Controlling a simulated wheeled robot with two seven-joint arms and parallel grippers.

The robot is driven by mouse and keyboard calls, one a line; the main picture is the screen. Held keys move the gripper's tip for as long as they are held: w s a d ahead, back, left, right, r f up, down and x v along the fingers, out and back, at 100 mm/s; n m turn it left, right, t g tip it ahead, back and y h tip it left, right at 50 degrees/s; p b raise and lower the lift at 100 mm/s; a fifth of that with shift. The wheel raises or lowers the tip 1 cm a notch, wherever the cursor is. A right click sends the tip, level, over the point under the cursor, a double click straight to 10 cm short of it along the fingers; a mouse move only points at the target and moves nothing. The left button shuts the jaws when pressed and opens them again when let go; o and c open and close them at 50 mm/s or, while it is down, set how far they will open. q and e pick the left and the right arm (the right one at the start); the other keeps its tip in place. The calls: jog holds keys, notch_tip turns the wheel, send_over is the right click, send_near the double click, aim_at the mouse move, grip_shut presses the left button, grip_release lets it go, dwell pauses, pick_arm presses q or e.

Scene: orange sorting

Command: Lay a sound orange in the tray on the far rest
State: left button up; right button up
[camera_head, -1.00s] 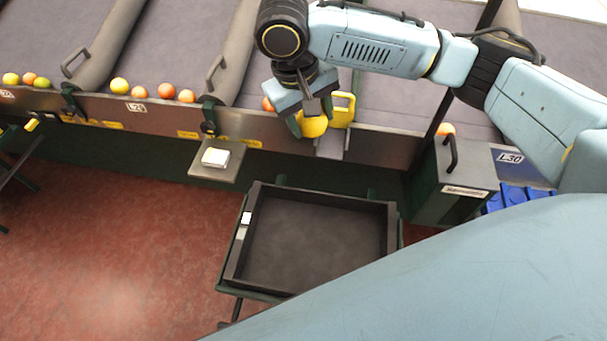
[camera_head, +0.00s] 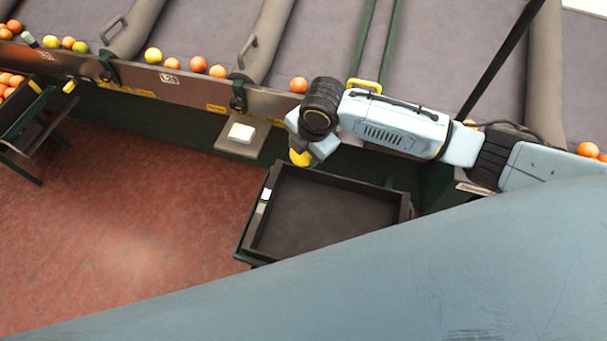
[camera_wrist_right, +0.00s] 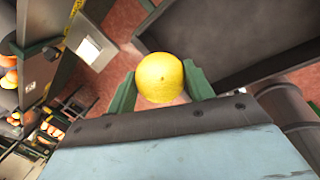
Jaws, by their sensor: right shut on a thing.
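My right gripper (camera_head: 308,158) is shut on a yellow fruit (camera_head: 299,157) and holds it in the air by the back left corner of the tray. In the right wrist view the fruit (camera_wrist_right: 160,77) sits between the two green fingers; the side I see is smooth and yellow. The empty dark tray (camera_head: 330,211) stands on a green stand in front of the sorting bench. Its wall also shows in the right wrist view (camera_wrist_right: 168,52). My left gripper is not in view.
Several oranges and yellow fruits, such as an orange (camera_head: 197,64), line the bench edge. A small shelf (camera_head: 238,142) with a white block stands left of the tray. At the far left a crate (camera_head: 22,110) holds several oranges. The red floor between is clear.

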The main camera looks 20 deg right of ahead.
jog(key=s+f+n+b, duration=0.1)
jog(key=f+n+b, duration=0.1)
jog(key=f, duration=0.4)
jog(key=s+a+f+n+g+b, duration=0.1)
jog(key=f+n+b, duration=0.2)
jog(key=f+n, duration=0.2)
jog(key=s+f+n+g+y+b, duration=0.1)
jog(key=f+n+b, duration=0.2)
jog(key=f, duration=0.5)
jog(key=shift+s+a+f+n, duration=0.1)
jog(key=shift+a+f+n, duration=0.1)
jog(key=shift+n, duration=0.3)
jog(key=shift+f+b, duration=0.6)
jog(key=shift+b, duration=0.15)
dwell(0.6)
jog(key=o, duration=1.1)
jog(key=shift+o, duration=0.3)
jog(key=o, duration=0.4)
jog(key=shift+s, duration=0.1)
jog(key=shift+o, duration=0.2)
jog(key=shift+d+r, duration=0.1)
